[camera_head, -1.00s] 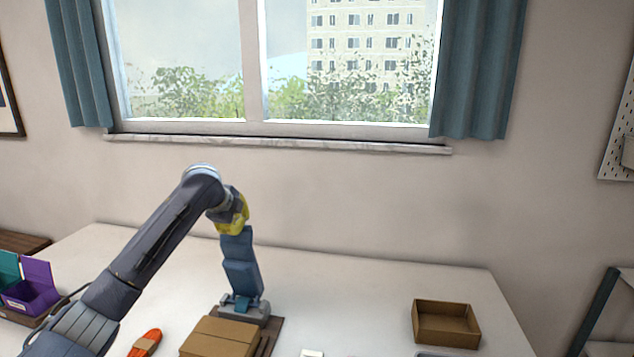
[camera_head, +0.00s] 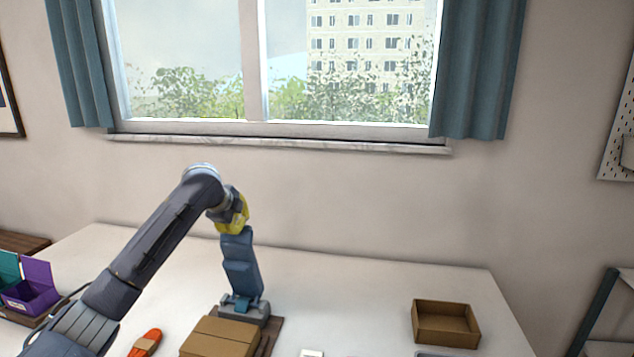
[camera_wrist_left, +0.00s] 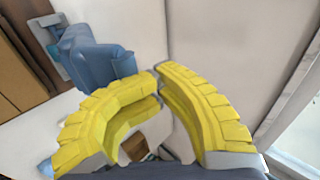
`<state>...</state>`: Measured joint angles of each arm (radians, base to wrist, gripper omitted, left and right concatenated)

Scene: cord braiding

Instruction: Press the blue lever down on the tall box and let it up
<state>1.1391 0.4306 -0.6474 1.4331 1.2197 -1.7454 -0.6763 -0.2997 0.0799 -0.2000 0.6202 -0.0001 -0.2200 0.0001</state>
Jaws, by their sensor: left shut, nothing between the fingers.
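A tall blue upright piece (camera_head: 240,265), which looks like the blue lever, rises from a grey base on a brown board. It also shows at the upper left in the left wrist view (camera_wrist_left: 98,60). A closed cardboard box (camera_head: 220,336) sits right in front of the base; I cannot tell whether it is the tall box. My left gripper (camera_head: 233,215), with yellow fingers, is at the top of the blue piece. Its fingertips (camera_wrist_left: 158,73) are shut and empty, close beside the blue piece's end; contact cannot be told. My right gripper is not in view.
An open cardboard tray (camera_head: 445,338) stands at the right of the white table. An orange object (camera_head: 146,342) lies left of the cardboard box. An open purple box (camera_head: 32,287) is at the far left. The table behind and right of the blue piece is clear.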

